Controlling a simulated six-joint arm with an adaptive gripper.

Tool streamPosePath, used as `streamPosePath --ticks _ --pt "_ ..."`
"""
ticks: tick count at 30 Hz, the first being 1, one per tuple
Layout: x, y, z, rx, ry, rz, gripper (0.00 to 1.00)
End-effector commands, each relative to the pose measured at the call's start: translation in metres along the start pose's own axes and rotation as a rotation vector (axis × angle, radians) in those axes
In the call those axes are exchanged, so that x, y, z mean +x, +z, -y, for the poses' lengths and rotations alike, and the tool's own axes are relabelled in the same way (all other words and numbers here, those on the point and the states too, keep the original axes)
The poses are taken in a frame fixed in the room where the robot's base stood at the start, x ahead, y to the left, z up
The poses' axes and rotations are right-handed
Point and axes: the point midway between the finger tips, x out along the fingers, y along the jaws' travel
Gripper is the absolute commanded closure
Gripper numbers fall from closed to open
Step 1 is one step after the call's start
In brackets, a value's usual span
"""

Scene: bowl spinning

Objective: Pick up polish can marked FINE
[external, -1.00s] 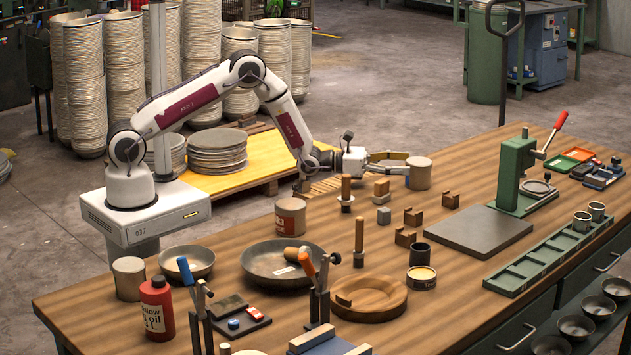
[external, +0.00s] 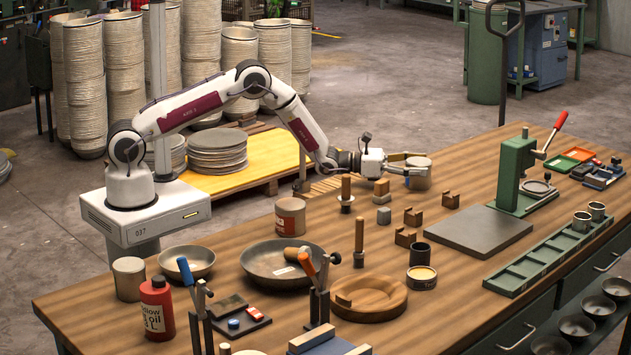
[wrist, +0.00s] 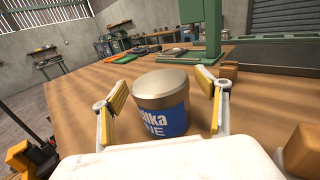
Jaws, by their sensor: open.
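The polish can (wrist: 161,103) is a squat tan cylinder with a plain lid and a blue label. In the wrist view the label shows letters like "lka" and "NE", partly cut off. The can stands upright on the wooden bench. My gripper (wrist: 168,92) is open, with one yellow-padded finger on each side of the can and a gap visible at both sides. In the external view the can (external: 419,172) is at the far edge of the bench, between the fingertips of my gripper (external: 416,164). The can's lower front is partly hidden by my gripper body in the wrist view.
Another can with a red label (external: 291,217) and an open tin (external: 421,278) stand nearer the camera. A green press (external: 516,172) and a dark plate (external: 480,231) are to the right.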

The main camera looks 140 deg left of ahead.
Motion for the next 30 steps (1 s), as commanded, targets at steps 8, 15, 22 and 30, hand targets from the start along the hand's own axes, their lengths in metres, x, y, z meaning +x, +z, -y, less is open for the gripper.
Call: streamPosePath --ticks 8,15,22,30 --pt "-0.0002 -0.0002 0.0001 0.000 0.000 0.000 0.26" --pt "-0.0003 -0.0002 0.0001 0.000 0.000 0.000 0.52" --pt "0.0000 0.0012 -0.0001 0.000 0.000 0.003 0.76" --pt "0.0000 0.0037 0.0000 0.000 0.000 0.003 0.76"
